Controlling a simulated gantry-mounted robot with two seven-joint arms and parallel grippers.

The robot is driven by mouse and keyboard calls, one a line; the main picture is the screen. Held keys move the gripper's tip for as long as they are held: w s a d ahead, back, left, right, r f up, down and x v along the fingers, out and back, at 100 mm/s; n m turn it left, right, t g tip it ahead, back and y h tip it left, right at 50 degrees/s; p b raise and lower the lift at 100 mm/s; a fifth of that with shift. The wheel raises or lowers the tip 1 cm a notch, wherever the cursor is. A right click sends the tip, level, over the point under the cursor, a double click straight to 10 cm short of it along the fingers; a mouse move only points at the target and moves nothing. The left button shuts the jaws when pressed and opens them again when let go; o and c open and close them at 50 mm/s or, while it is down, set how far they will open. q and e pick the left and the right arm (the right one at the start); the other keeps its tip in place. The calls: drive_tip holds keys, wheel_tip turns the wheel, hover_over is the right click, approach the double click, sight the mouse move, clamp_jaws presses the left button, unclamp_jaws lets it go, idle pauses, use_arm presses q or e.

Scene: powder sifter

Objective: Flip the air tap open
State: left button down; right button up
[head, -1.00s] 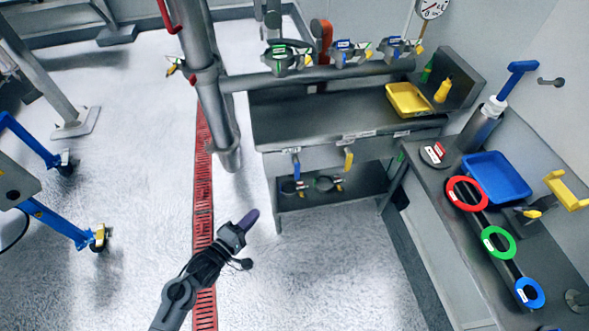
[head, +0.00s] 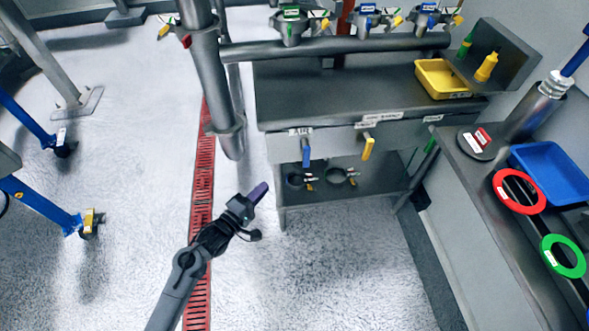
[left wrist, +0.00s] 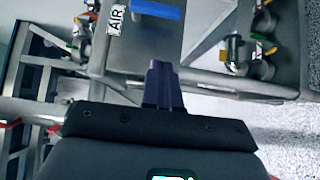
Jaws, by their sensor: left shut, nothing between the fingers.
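The air tap (head: 306,152) has a blue lever that hangs down from the bench front, beside the AIR label (head: 300,132). In the left wrist view the blue lever (left wrist: 158,9) is at the top edge, partly cut off, with the AIR label (left wrist: 115,20) to its left. My left gripper (head: 258,192) is shut and empty, lower left of the tap and apart from it in the head view. Its purple fingers (left wrist: 162,72) point towards the lever in the left wrist view. My right gripper is not in view.
A yellow-handled tap (head: 368,147) hangs to the right of the blue one. Below, a shelf (head: 330,200) holds metal clamps. A steel pipe (head: 231,140) stands to the left. A side counter (head: 480,185) bears a blue tray (head: 558,170) and coloured rings. The floor around my arm is clear.

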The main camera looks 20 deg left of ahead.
sight(305, 152)
use_arm(q)
drive_tip(key=shift+s, duration=0.15)
drive_tip(key=d+b+x, duration=0.1)
drive_tip(key=b+x, duration=0.1)
drive_tip(key=x, duration=0.4)
drive_tip(key=d+b+x, duration=0.1)
drive_tip(key=b+x, duration=0.2)
drive_tip(key=x, duration=0.4)
drive_tip(key=shift+s+d+b, duration=0.3)
drive_tip(key=shift+s+b, duration=0.05)
drive_tip(key=shift+f, duration=0.15)
drive_tip(key=shift+d+n, duration=0.15)
drive_tip(key=shift+n, duration=0.15)
